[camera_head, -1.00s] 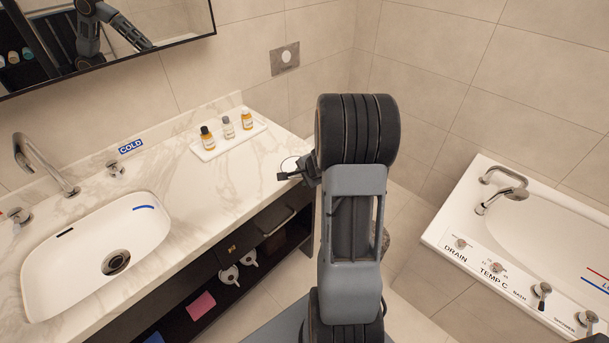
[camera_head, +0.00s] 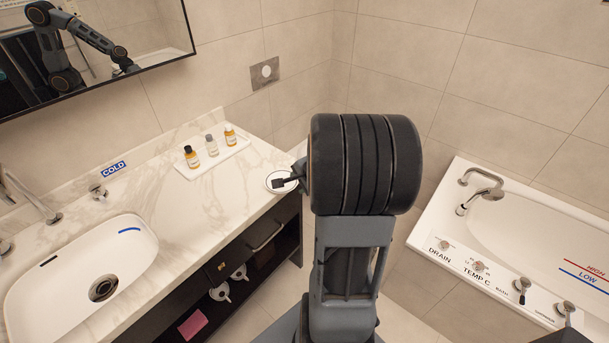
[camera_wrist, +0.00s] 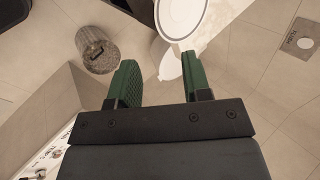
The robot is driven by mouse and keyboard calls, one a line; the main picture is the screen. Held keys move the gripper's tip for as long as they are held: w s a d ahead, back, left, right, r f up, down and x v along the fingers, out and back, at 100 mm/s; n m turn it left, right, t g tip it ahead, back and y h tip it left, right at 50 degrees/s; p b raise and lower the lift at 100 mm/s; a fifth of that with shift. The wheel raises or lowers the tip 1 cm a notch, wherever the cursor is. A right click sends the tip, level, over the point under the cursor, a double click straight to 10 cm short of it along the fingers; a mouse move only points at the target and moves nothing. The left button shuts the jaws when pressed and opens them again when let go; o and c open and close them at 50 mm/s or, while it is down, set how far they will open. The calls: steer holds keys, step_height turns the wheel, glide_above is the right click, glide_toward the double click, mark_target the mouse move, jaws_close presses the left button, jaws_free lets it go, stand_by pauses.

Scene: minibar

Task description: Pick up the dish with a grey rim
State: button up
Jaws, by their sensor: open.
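The dish with a grey rim (camera_head: 273,181) is round and white and lies on the marble counter near its right end. In the head view my gripper (camera_head: 287,183) overlaps its right side. In the wrist view the dish (camera_wrist: 181,18) is at the top edge, partly cut off, beyond the fingertips. My gripper (camera_wrist: 160,75) shows there with two green fingers apart and nothing between them that I can see held. Whether a finger touches the dish cannot be told.
A white tray (camera_head: 222,156) with three small bottles stands on the counter behind the dish. A sink (camera_head: 75,285) is at the left and a bathtub (camera_head: 535,225) at the right. A cylindrical bin (camera_wrist: 98,50) stands on the floor in the wrist view.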

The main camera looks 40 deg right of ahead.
steer(key=shift+v, duration=1.45)
